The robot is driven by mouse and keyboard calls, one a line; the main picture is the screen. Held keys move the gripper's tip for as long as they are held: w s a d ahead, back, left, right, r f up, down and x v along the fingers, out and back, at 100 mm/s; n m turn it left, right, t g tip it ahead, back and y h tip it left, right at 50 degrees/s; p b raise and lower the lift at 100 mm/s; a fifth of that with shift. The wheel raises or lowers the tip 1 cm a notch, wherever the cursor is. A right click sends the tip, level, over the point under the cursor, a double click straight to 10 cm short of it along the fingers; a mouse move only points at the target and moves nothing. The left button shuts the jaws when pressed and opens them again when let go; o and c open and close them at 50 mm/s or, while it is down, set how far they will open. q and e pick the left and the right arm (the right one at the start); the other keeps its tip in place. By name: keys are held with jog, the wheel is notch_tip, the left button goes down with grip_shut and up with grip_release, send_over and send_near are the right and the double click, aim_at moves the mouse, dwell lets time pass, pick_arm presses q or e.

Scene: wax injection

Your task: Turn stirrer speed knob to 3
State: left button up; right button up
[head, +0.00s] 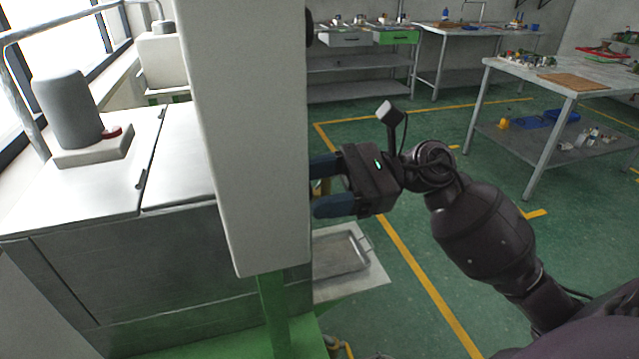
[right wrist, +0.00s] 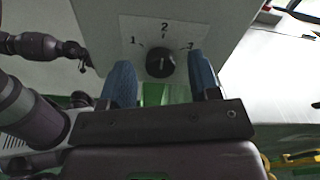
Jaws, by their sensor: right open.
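The stirrer speed knob (right wrist: 160,63) is a round black knob on a white label with the numbers 1, 2 and 3, on a pale grey cabinet face. The 2 is above the knob, the 1 to its left and the 3 to its right. Its pointer seems to face the 2, but the mark is small. My right gripper (right wrist: 162,76) is open, with one blue finger on each side of the knob and gaps between. In the head view my right gripper (head: 324,186) is beside the tall pale cabinet (head: 250,130), which hides the knob.
A metal tank (head: 180,180) with a grey motor (head: 68,110) on its lid stands left of the cabinet. A metal tray (head: 340,255) lies low beyond the cabinet, under my right gripper. Workbenches (head: 580,75) stand at the back right. The green floor between is open.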

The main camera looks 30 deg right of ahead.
pick_arm(q)
jog(key=shift+r, duration=0.1)
pick_arm(e)
jog(key=shift+a, duration=0.25)
jog(key=c, duration=0.9)
pick_arm(q)
jog(key=shift+w+r, duration=0.1)
pick_arm(e)
jog(key=shift+c, duration=0.2)
